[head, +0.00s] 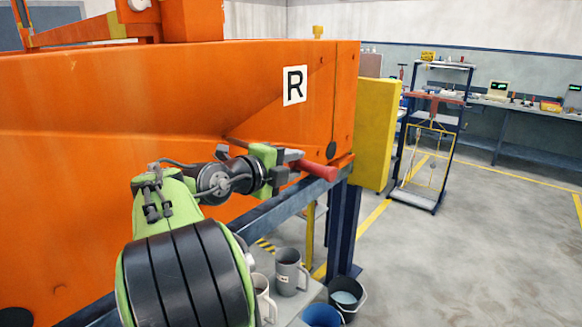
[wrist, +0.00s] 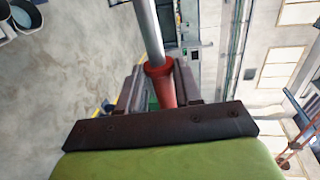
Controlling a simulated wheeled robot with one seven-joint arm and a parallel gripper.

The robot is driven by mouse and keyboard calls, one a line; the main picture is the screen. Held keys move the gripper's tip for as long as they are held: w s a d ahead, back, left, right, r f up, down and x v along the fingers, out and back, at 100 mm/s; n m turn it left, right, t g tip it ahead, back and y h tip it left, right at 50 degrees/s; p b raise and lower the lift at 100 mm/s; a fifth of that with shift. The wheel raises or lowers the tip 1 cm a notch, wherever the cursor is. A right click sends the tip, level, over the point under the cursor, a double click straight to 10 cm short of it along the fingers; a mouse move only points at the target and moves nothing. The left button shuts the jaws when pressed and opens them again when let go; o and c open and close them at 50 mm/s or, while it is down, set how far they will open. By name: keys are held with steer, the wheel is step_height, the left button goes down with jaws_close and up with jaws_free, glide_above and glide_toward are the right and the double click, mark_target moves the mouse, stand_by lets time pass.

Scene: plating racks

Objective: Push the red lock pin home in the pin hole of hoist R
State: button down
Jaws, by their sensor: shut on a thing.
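The red lock pin (head: 318,170) is between the jaws of my gripper (head: 287,166) in the head view, its red part sticking out to the right. In the wrist view its red grip (wrist: 164,88) lies between the two dark fingers, and a bare grey metal shaft (wrist: 147,28) runs out past them. The orange body of hoist R (head: 190,110) stands behind, with a white R plate (head: 294,85). A dark round spot (head: 331,150) on its panel, just above the pin in the picture, may be the pin hole; I cannot tell for sure.
A yellow block (head: 376,135) stands at the hoist's right end. A blue frame beam (head: 270,213) runs below the gripper. Grey mugs (head: 291,272) and buckets (head: 347,296) are lower down. Open floor (head: 470,245) lies to the right, before a rack (head: 430,150) and workbenches.

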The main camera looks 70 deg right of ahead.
mark_target(244, 147)
steer(key=w+d+p, duration=0.2)
steer(key=w+d, duration=0.1)
steer(key=w, duration=0.4)
stand_by(2.9)
steer(key=shift+w+d+r+p, duration=0.1)
steer(key=shift+w+d+p, duration=0.35)
steer(key=shift+w+p, duration=0.5)
steer(key=shift+w+d+p, duration=0.45)
steer(key=shift+w+p, duration=0.25)
steer(key=shift+w, duration=0.4)
steer(key=shift+w+d+r+p, duration=0.1)
steer(key=shift+w+d+p, duration=0.35)
steer(key=shift+w+p, duration=0.5)
steer(key=c, duration=0.7)
jaws_free()
steer(key=shift+w+f, duration=0.1)
steer(key=shift+w, duration=0.05)
steer(key=shift+f, duration=0.15)
